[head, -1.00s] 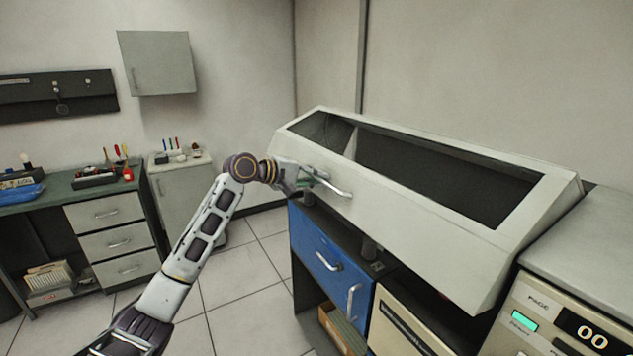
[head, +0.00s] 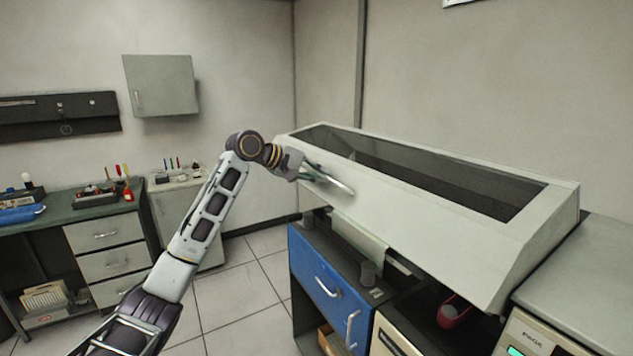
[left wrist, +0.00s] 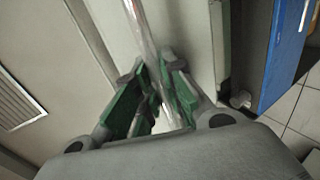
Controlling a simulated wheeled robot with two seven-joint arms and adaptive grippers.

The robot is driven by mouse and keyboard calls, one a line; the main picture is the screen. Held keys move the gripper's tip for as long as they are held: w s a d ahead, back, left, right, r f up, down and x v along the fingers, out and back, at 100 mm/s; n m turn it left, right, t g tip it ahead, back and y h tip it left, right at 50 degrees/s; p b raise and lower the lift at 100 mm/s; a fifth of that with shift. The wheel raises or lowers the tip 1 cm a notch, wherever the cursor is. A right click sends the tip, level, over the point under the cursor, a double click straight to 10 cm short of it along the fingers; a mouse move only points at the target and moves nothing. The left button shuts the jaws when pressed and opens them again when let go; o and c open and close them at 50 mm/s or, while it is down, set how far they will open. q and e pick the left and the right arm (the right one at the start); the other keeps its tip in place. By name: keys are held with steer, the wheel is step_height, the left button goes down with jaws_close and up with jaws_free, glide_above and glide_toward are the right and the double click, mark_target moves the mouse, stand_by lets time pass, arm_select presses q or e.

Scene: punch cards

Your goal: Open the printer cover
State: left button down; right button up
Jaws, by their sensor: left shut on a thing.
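The printer cover (head: 430,225) is a large pale grey lid with a long dark window (head: 440,180). It is tilted up, with its front edge raised clear of the printer body below. A metal handle (head: 341,187) sticks out from its front face near the left end. My left gripper (head: 318,178) is at this handle and shut on it. In the left wrist view the green-padded fingers (left wrist: 160,95) close around the shiny handle bar (left wrist: 143,30). My right gripper is not in view.
Under the raised cover are the blue front panel (head: 325,285) with its handles and a red part (head: 453,312) inside the printer. A grey-topped unit (head: 590,270) stands at right. A green workbench (head: 85,207) with drawers stands at left. Open tiled floor (head: 240,290) lies between.

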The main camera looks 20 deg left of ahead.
arm_select(q)
steer(key=w+d+r, duration=0.2)
steer(key=r, duration=0.6)
steer(key=w+d+r+g, duration=0.1)
steer(key=w+d+r, duration=0.1)
steer(key=r, duration=0.7)
steer(key=shift+w+y+p, duration=0.4)
steer(key=shift+w+p, duration=0.05)
steer(key=shift+w, duration=0.05)
steer(key=c, duration=1.5)
jaws_free()
steer(key=shift+a, duration=0.1)
steer(key=v, duration=1.2)
steer(key=shift+s, duration=0.1)
